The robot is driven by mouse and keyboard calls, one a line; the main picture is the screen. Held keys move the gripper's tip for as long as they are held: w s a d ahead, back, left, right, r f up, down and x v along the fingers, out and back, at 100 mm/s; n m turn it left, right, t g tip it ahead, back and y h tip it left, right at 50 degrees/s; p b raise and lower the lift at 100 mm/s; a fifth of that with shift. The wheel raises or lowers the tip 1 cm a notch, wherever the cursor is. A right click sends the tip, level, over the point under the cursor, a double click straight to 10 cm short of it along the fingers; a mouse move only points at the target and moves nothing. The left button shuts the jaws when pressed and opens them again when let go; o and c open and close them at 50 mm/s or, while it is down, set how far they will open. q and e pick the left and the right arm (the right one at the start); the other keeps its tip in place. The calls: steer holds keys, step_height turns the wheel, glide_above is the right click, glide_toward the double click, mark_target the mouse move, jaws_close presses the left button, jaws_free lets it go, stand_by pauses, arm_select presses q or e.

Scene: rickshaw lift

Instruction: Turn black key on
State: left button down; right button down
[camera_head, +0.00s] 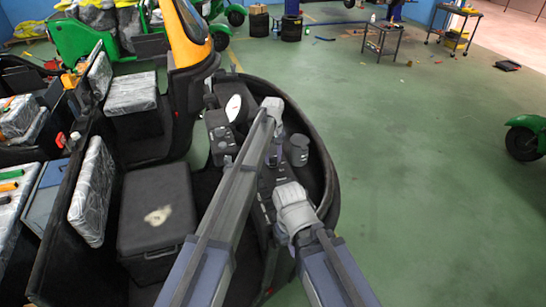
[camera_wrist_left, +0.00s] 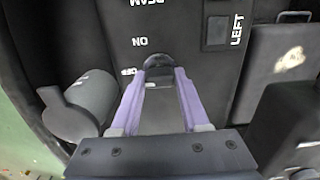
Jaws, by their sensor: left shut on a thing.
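The black key (camera_wrist_left: 158,62) is a small dark knob on the black panel (camera_wrist_left: 190,30), beside printed ON and OFF labels in the left wrist view. The OFF label is nearest to it. My left gripper (camera_wrist_left: 162,76) has its two purple fingers on either side of the key and is shut on it. In the head view my left gripper (camera_head: 272,155) points down at the vehicle's dashboard, and the key is hidden there. My right arm comes in from the bottom right, with its wrist above the dashboard; its fingers do not show.
A grey cylindrical part (camera_head: 298,150) stands on the dashboard close to my left gripper; it also shows in the left wrist view (camera_wrist_left: 85,105). A switch marked LEFT (camera_wrist_left: 216,32) is nearby. The dark curved body (camera_head: 330,185) encloses the dashboard. Green floor (camera_head: 430,200) lies clear to the right.

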arm_select(q)
steer(key=shift+m, duration=0.4)
steer(key=m, duration=0.4)
steer(key=shift+m, duration=0.4)
steer(key=m, duration=0.6)
steer(key=shift+m, duration=0.3)
steer(key=shift+c, duration=2)
jaws_free()
